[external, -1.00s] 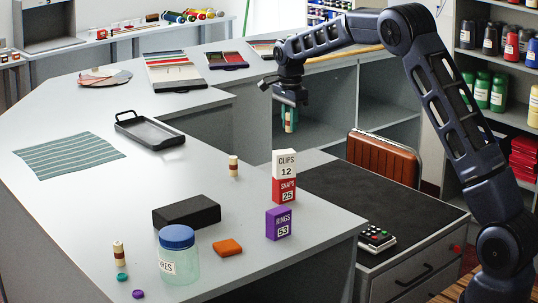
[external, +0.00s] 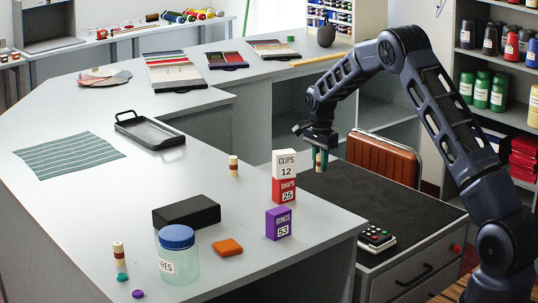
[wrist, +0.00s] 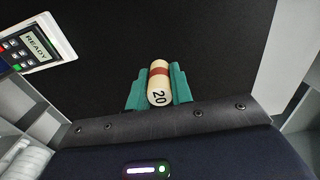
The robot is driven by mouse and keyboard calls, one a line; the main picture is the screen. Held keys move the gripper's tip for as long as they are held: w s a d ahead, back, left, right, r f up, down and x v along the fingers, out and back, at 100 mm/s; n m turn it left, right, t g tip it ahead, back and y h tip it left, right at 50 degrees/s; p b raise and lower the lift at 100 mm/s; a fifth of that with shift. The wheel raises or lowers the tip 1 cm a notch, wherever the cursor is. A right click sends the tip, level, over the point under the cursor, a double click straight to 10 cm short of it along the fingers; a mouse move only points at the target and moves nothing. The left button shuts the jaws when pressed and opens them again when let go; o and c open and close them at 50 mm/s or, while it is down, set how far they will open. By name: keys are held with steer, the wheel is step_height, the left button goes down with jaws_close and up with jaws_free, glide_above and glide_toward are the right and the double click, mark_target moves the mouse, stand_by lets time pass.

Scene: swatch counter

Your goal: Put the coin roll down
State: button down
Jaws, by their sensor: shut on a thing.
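My gripper (external: 320,161) is above the black mat (external: 345,185) on the lower cabinet at the right, behind the stacked boxes in the external view. In the wrist view, the teal fingers of my gripper (wrist: 159,90) are shut on a cream coin roll (wrist: 158,84) with a reddish-brown band and the number 20 on its end. The roll hangs over the black surface. The fingers mostly hide the held roll in the external view. Two similar rolls stand on the grey counter, one near the boxes (external: 233,165) and one at the front left (external: 119,253).
A keypad device (wrist: 37,42) showing READY lies on the mat's edge. The CLIPS and SNAPS boxes (external: 284,177) and purple RINGS box (external: 279,223) stand near the counter's edge. An orange chair (external: 384,157) is behind the mat. Much of the mat is clear.

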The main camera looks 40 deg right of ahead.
step_height(320, 180, down, 12)
steer(key=shift+r, duration=0.25)
stand_by(0.3)
steer(key=shift+f, duration=0.15)
steer(key=c, duration=1.2)
jaws_free()
steer(key=shift+c, duration=0.2)
